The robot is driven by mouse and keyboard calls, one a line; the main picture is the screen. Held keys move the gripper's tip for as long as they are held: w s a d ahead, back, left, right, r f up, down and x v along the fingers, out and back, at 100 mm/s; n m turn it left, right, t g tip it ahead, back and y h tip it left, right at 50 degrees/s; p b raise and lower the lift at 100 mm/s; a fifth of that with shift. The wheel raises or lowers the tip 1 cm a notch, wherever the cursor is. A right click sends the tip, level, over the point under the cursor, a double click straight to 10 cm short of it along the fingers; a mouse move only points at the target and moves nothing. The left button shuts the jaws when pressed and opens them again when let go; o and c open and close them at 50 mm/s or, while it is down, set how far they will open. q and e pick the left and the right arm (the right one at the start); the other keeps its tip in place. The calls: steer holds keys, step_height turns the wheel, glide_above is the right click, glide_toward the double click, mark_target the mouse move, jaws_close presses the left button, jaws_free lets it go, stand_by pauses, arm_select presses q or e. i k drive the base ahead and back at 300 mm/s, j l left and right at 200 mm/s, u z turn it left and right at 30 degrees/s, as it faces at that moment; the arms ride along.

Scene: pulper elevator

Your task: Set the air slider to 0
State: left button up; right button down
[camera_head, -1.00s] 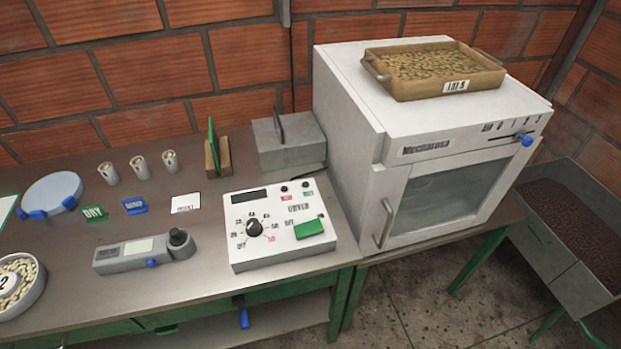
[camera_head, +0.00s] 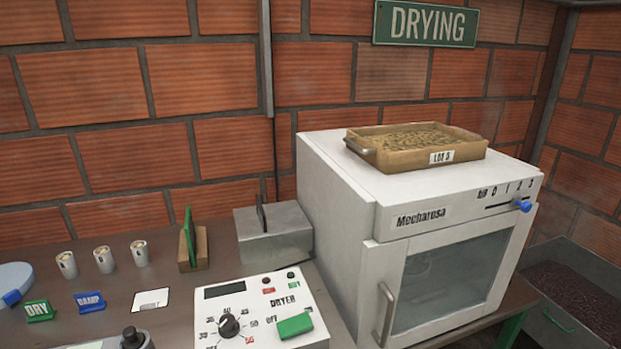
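The air slider's blue knob (camera_head: 523,206) is on the upper right of the front of the white Mecharosa dryer cabinet (camera_head: 345,190). It sits at the right part of a short dark slot, below the marks 2 and 3. Which of these two marks it stands at I cannot tell exactly. The printed scale (camera_head: 507,188) above the slot reads AIR, 0, 1, 2, 3 from left to right, so the 0 lies left of the knob. Neither of my grippers shows in the head view.
A dryer control box (camera_head: 320,315) with a dial stands left of the cabinet. A bean bin (camera_head: 560,315) is at the lower right.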

mark_target(526, 207)
steer(key=z, duration=1.3)
